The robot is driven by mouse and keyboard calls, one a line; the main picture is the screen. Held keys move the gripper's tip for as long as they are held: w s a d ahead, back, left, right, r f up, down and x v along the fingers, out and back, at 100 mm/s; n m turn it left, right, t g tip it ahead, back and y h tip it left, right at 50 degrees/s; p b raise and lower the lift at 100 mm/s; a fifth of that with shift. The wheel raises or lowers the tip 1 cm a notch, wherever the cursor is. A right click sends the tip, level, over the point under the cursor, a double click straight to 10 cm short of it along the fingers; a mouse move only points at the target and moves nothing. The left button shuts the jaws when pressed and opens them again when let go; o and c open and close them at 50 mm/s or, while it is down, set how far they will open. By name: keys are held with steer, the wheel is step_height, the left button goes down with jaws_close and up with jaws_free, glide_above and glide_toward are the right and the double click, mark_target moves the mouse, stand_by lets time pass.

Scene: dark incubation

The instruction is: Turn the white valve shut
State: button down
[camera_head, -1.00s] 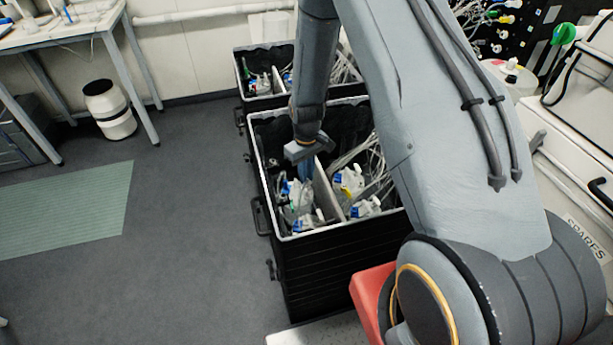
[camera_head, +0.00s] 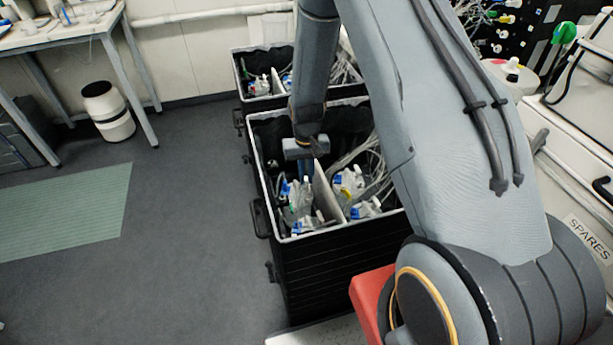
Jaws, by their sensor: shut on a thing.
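My gripper (camera_head: 305,176) points down into the left compartment of the near black crate (camera_head: 330,262). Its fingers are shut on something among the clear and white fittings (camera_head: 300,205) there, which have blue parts. The white valve cannot be told apart for sure at this size, and the fingertips and what they hold are partly hidden. A white divider (camera_head: 325,195) stands just right of my gripper. More white fittings with blue and yellow parts (camera_head: 348,183) lie in the right compartment.
Pale tubing (camera_head: 366,160) bunches in the right compartment. A second black crate (camera_head: 262,100) with similar parts stands behind. A white cabinet marked SPARES (camera_head: 580,220) is at the right.

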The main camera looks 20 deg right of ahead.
steer(key=c, duration=1.8)
jaws_free()
